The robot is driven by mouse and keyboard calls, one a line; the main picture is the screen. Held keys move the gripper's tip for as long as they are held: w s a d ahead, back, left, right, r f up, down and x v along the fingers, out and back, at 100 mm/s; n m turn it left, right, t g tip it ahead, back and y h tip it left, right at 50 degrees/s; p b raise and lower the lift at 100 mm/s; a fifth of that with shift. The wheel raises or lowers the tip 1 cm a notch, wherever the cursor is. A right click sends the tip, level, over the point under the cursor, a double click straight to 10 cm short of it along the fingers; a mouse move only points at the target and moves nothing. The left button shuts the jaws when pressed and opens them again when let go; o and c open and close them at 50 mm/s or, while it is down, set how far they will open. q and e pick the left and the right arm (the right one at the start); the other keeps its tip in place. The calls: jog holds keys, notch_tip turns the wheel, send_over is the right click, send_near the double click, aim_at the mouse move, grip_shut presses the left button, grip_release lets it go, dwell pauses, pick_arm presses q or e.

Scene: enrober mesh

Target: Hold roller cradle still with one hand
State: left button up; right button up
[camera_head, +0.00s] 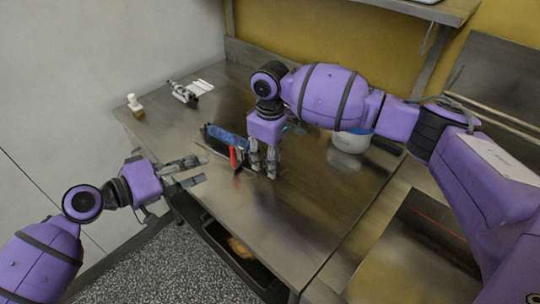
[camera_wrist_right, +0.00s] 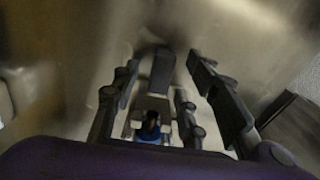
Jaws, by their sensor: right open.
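A long dark and blue piece with red parts (camera_head: 224,138), which I take to be the roller cradle, lies on the steel table. Its right end is partly hidden by my right gripper. My right gripper (camera_head: 263,165) points down just right of it, close to the tabletop. In the right wrist view my right gripper (camera_wrist_right: 165,88) is open, with a dark piece with a blue part (camera_wrist_right: 150,130) showing between and below the fingers; contact cannot be told. My left gripper (camera_head: 197,172) is open and empty near the table's left edge, apart from the piece.
A small metal device (camera_head: 183,93) with white strips beside it and a small white-capped bottle (camera_head: 134,104) stand at the back left. A white bowl (camera_head: 352,140) stands behind my right arm. The steel table (camera_head: 290,225) is clear toward the front. A dark bin (camera_head: 225,250) sits below the edge.

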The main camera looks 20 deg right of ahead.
jog(key=shift+c, duration=0.5)
grip_shut()
